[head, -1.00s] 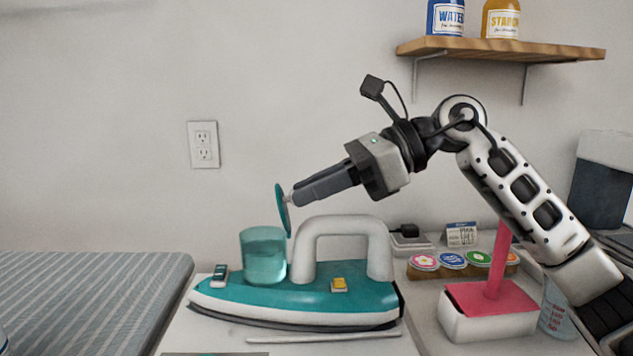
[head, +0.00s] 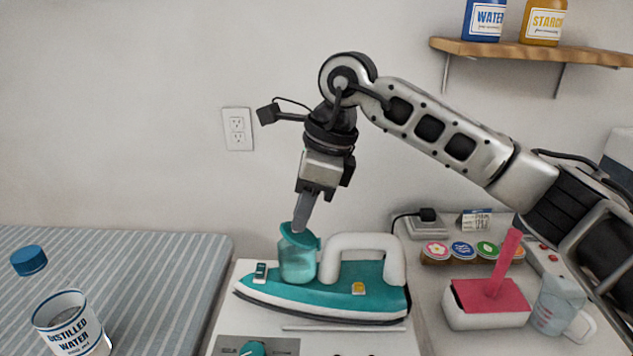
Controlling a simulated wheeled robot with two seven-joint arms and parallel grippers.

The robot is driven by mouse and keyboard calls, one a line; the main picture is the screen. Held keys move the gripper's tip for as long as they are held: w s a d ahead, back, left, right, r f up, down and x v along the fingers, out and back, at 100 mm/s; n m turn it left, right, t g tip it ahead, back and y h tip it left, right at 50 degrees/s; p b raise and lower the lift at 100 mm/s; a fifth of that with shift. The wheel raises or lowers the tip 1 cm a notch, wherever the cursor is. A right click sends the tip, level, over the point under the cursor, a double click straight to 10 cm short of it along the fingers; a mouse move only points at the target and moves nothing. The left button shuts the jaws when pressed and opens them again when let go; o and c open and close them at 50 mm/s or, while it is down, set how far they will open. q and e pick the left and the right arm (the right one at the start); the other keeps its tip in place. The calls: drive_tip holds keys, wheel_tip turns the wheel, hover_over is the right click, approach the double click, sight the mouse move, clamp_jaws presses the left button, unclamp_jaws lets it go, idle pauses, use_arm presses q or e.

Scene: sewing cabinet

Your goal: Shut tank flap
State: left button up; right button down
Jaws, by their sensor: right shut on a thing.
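The teal tank flap (head: 299,235) sits tilted over the mouth of the iron's clear teal water tank (head: 297,263). The iron (head: 330,293) has a teal body and a white handle and stands on a white surface. My right gripper (head: 299,229) points down from above the tank, shut, with its fingertips at the flap. Whether the flap meets the tank's rim all round cannot be told. My left gripper is not in view.
A open distilled water container (head: 72,326) and its blue cap (head: 29,260) are on the striped board (head: 150,285) at left. A white box with a pink handle (head: 487,306), a measuring cup (head: 557,305) and several round-lidded pots (head: 461,252) are at right. A shelf (head: 540,51) hangs above.

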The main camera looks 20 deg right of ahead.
sight(285, 227)
drive_tip(key=h, duration=0.1)
drive_tip(key=a+h+p, duration=0.1)
drive_tip(key=a+g+h+p, duration=0.1)
drive_tip(key=shift+w+f, duration=0.25)
drive_tip(key=shift+w, duration=0.05)
drive_tip(key=shift+w+a+f+h+p, duration=0.1)
drive_tip(key=shift+a+f+h+p, duration=0.3)
drive_tip(key=shift+h, duration=0.5)
drive_tip(key=shift+f+g+h, duration=0.25)
drive_tip(key=shift+g+h, duration=0.05)
drive_tip(key=shift+h, duration=0.1)
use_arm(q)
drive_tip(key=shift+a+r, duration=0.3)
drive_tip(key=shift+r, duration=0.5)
use_arm(e)
drive_tip(key=shift+f, duration=0.15)
drive_tip(key=c, duration=1.3)
unclamp_jaws()
drive_tip(key=shift+a, duration=0.1)
drive_tip(key=shift+c, duration=0.2)
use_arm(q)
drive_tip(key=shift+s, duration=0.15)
